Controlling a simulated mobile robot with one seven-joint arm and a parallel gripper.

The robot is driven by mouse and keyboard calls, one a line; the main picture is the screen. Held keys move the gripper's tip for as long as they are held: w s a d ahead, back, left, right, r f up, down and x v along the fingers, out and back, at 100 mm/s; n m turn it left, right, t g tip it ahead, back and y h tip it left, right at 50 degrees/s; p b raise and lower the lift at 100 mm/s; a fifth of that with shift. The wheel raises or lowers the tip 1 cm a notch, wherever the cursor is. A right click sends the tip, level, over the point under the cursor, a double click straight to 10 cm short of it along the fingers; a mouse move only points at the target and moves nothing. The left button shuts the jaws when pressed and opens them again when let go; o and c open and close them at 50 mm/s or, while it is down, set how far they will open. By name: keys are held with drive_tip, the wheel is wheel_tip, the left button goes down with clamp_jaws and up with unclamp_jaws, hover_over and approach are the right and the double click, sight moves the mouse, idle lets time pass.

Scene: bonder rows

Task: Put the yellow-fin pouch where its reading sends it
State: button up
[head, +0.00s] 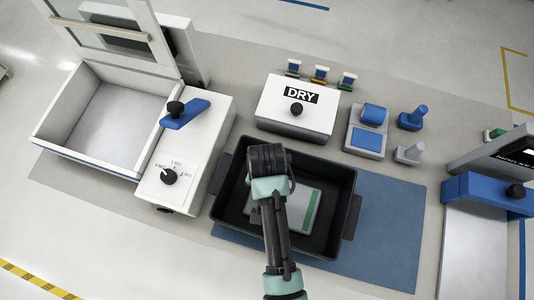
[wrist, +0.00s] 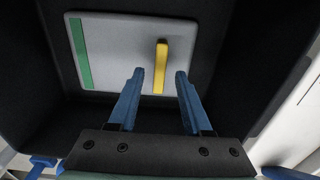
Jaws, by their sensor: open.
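The pouch (wrist: 115,55) is a flat silver-grey packet with a green stripe along one edge and an upright yellow fin (wrist: 161,58). It lies flat in a black tray (head: 232,170). In the head view the pouch (head: 296,205) is partly covered by my arm, and its fin is hidden. My gripper (wrist: 160,76) is open above the pouch, with one blue finger on each side of the fin in the wrist view. I cannot tell whether either finger touches it. A machine at the right has a dark display (head: 515,155); its text is cut off.
A white box marked DRY (head: 275,105) with a black knob stands behind the tray. Three small coloured clips (head: 320,75) stand behind it. An open-lidded chamber (head: 60,118) with a dial is at left. A small blue-topped device (head: 367,140) stands behind the blue mat (head: 385,230).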

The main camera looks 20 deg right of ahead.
drive_tip(key=w+a+r+n+t, duration=0.1)
drive_tip(key=w+r+t, duration=0.5)
drive_tip(key=r, duration=0.8)
drive_tip(key=w+r+n+t+h, duration=0.15)
drive_tip(key=w+r+t, duration=0.25)
drive_tip(key=w+r, duration=0.7)
drive_tip(key=w+a+r+n+t+y, duration=0.1)
drive_tip(key=w+r+t, duration=0.35)
drive_tip(key=r, duration=1.35)
drive_tip(key=s+a+r+n+t, duration=0.1)
drive_tip(key=s+r+t, duration=0.3)
drive_tip(key=r, duration=0.6)
drive_tip(key=s+a+r+n+t, duration=0.1)
drive_tip(key=s+r+t, duration=0.3)
drive_tip(key=r, duration=0.6)
drive_tip(key=s+a+r+n+t, duration=0.1)
drive_tip(key=s+r+t, duration=0.4)
drive_tip(key=r, duration=0.5)
drive_tip(key=shift+s+a+n, duration=0.15)
drive_tip(key=shift+a+n, duration=0.2)
drive_tip(key=shift+a, duration=0.05)
drive_tip(key=shift+f, duration=0.1)
wheel_tip(320, 180, down, 3)
drive_tip(key=b, duration=0.3)
